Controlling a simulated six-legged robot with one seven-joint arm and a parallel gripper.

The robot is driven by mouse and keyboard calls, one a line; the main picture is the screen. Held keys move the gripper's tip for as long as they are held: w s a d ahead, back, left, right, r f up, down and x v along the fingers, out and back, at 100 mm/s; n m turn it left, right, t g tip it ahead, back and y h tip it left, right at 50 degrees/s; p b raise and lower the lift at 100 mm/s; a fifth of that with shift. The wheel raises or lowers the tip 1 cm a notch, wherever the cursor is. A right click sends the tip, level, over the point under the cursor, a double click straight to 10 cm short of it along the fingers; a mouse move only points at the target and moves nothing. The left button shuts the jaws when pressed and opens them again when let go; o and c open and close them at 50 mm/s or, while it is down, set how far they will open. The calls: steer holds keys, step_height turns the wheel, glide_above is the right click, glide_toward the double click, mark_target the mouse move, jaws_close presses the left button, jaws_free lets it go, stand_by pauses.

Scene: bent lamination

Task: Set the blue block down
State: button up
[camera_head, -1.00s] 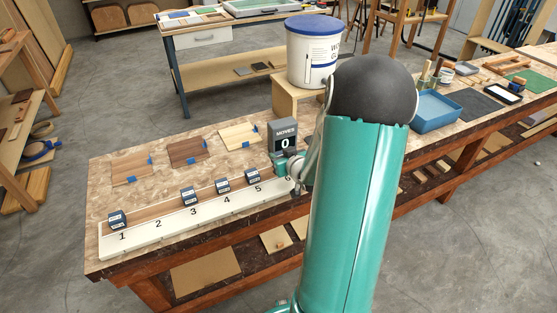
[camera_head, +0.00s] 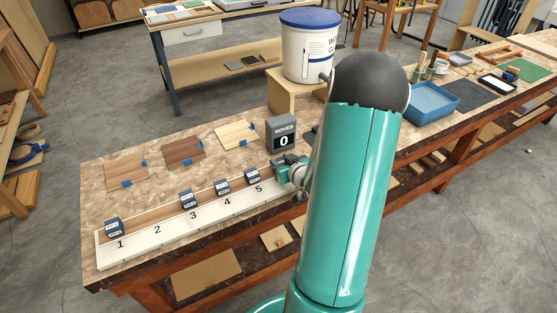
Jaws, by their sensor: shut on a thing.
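A long white board (camera_head: 140,247) with numbered places lies along the table's front edge. Small dark blue blocks with pale labels stand on it: one at 1 (camera_head: 114,227), one at 3 (camera_head: 188,199), one at 4 (camera_head: 222,187) and one at 5 (camera_head: 252,176). Place 2 is empty. My gripper (camera_head: 284,174) is at the board's right end, just right of the block at 5. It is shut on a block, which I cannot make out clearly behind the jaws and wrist. The number 6 is hidden there, and I cannot tell whether the held block touches the board.
A grey counter reading 0 (camera_head: 284,134) stands close behind my gripper. Wood samples with blue tape (camera_head: 183,152) lie behind the board. A white bucket (camera_head: 308,50) on a wooden stand (camera_head: 283,92) and a blue tray (camera_head: 434,104) are further back. My arm hides part of the table.

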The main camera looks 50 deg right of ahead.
steer(key=shift+f, duration=0.15)
steer(key=o, duration=1.2)
steer(key=shift+r, duration=0.2)
steer(key=shift+s, duration=0.15)
